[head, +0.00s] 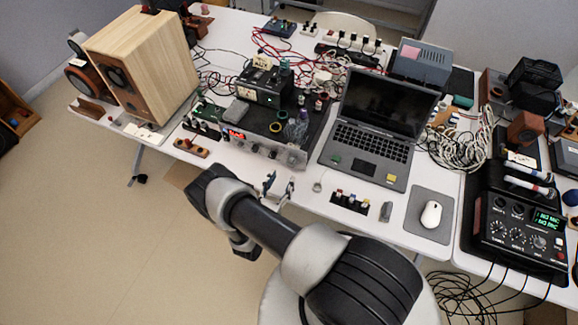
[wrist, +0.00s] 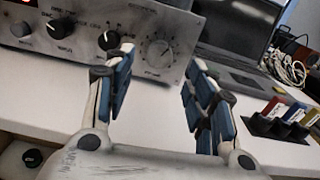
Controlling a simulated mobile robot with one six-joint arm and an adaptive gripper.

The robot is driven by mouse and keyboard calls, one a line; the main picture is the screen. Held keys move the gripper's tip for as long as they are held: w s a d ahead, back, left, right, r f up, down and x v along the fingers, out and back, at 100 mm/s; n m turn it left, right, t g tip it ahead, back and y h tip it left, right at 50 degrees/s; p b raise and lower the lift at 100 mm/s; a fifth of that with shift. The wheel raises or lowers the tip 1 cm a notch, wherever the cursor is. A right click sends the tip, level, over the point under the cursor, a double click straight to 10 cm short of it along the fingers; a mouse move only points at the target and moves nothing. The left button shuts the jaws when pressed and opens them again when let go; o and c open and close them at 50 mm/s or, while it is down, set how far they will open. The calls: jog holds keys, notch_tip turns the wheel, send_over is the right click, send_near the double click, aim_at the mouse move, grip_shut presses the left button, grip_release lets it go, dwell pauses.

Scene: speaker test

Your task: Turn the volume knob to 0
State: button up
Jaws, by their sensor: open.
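The amplifier's silver front panel (wrist: 85,15) fills the top left of the wrist view. A large silver knob (wrist: 160,48) with dial marks around it sits at the panel's right end and looks like the volume knob. Its pointer and lettering are too blurred to read. In the head view the amplifier (head: 262,147) stands at the table's front edge, its right-end knob (head: 293,158) small. My gripper (wrist: 155,85) is open and empty, its blue-padded fingers either side of the knob in the picture, apart from it. The gripper (head: 279,187) also shows before the amplifier in the head view.
Smaller knobs (wrist: 62,27) sit left on the panel. A laptop (head: 370,135) stands right of the amplifier. A black holder with coloured pieces (wrist: 278,125) lies to the gripper's right. A wooden speaker (head: 145,65) stands at the left. White table (wrist: 165,100) between gripper and panel is clear.

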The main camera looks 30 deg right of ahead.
aim_at(290, 164)
jog(key=x, duration=0.7)
jog(key=shift+c, duration=0.5)
jog(key=c, duration=1)
